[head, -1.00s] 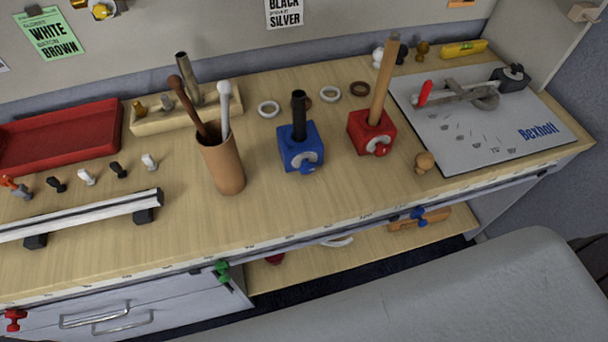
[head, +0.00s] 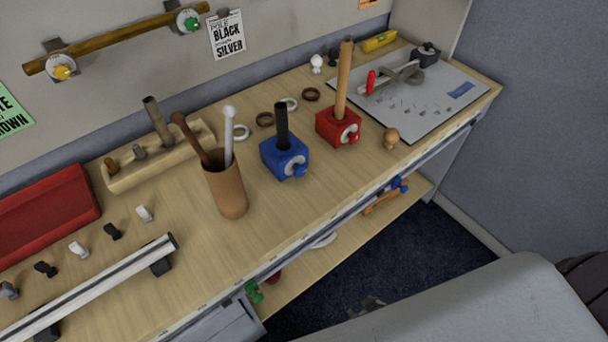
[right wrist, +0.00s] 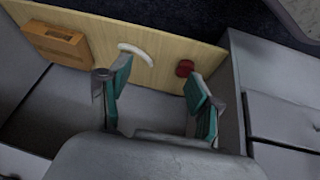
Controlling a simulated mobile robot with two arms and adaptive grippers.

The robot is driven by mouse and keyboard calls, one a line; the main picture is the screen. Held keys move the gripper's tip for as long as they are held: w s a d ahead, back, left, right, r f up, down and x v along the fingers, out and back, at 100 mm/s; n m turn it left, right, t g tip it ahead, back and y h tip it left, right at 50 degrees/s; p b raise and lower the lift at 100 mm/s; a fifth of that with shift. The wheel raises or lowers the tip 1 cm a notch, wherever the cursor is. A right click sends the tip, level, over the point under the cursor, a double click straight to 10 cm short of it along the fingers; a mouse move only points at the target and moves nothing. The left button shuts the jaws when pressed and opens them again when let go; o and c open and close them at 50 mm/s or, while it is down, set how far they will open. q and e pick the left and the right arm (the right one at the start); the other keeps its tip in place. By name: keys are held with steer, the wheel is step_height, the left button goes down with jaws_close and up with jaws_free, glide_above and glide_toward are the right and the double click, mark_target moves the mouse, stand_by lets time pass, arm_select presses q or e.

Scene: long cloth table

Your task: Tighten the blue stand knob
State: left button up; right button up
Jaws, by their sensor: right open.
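The blue stand (head: 284,157) is a blue block on the wooden bench top, with a dark post standing up from it. Its blue knob (head: 298,171) is on the front face, in front of a pale round plate. How tight the knob is cannot be seen. My right gripper (head: 368,306) shows small and partly hidden at the lower edge of the head view, below and in front of the bench, well apart from the knob. In the right wrist view, the right gripper (right wrist: 157,84) is open and empty, with teal finger pads. My left gripper is not in view.
A red stand (head: 338,127) with a wooden post is right of the blue one. A brown cup (head: 226,188) with two sticks is at left. The lower shelf (head: 320,262) holds a white ring (right wrist: 136,50) and a red item (right wrist: 184,67). Bench top before the blue stand is clear.

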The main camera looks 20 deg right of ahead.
steer(key=w+r+t+p, duration=0.1)
steer(key=w+r+t, duration=0.1)
steer(key=w+r, duration=0.7)
steer(key=n+t+y+p, duration=0.2)
steer(key=t+y+p, duration=0.1)
steer(key=t+y, duration=0.15)
glide_toward(302, 172)
steer(key=shift+t+h, duration=0.45)
steer(key=x, duration=0.3)
steer(key=p+x, duration=0.1)
steer(key=x, duration=0.5)
steer(key=shift+s+a+f+p, duration=0.15)
steer(key=shift+a+f+p, duration=0.15)
steer(key=shift+a, duration=0.05)
